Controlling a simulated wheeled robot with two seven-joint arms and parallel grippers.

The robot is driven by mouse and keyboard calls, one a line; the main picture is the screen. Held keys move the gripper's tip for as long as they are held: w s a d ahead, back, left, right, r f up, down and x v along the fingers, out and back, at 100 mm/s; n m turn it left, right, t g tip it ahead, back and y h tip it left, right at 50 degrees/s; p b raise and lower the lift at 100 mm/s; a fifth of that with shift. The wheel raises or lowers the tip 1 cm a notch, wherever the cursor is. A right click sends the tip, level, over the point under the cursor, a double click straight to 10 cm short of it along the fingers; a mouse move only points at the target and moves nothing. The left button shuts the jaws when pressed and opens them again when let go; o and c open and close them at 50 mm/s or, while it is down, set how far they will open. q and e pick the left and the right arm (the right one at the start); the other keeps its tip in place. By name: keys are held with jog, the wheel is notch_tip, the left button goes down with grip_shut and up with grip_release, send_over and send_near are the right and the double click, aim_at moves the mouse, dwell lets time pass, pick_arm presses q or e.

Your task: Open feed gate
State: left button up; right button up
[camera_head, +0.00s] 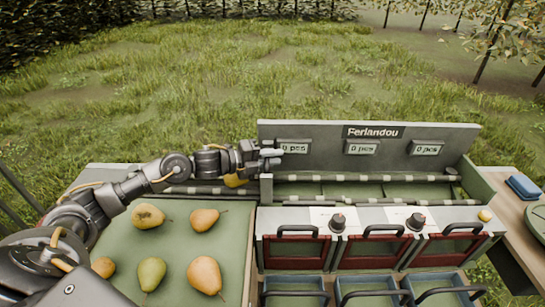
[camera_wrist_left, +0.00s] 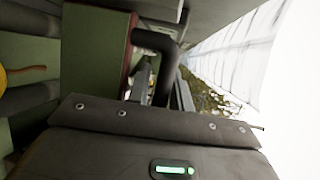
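My left gripper (camera_head: 272,157) is at the left end of the Ferlandou sorting machine (camera_head: 372,131), by the upright grey end piece (camera_head: 266,188) where the green tray (camera_head: 178,262) meets the lanes. In the left wrist view, a black bent handle (camera_wrist_left: 156,42) stands on a green panel with a red edge (camera_wrist_left: 117,58). Grey finger parts (camera_wrist_left: 143,78) show close beside the handle. I cannot tell whether they grip it. One pear (camera_head: 236,180) lies just below the left wrist. The gate itself is hard to make out behind the gripper. My right gripper is not in view.
Several pears (camera_head: 204,274) lie on the tray. Three red-framed doors with black handles (camera_head: 297,230) face me above blue bins (camera_head: 295,287). Two dark knobs (camera_head: 338,222) and a yellow button (camera_head: 485,215) sit on the machine top. A side table (camera_head: 515,225) stands at the right.

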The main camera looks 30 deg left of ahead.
pick_arm(q)
grip_shut()
notch_tip(320, 180, up, 8)
jog(key=p, duration=0.3)
jog(key=shift+f+p, duration=0.2)
jog(key=shift+p, duration=0.15)
jog(key=shift+o, duration=0.5)
grip_release()
jog(key=shift+f, duration=0.1)
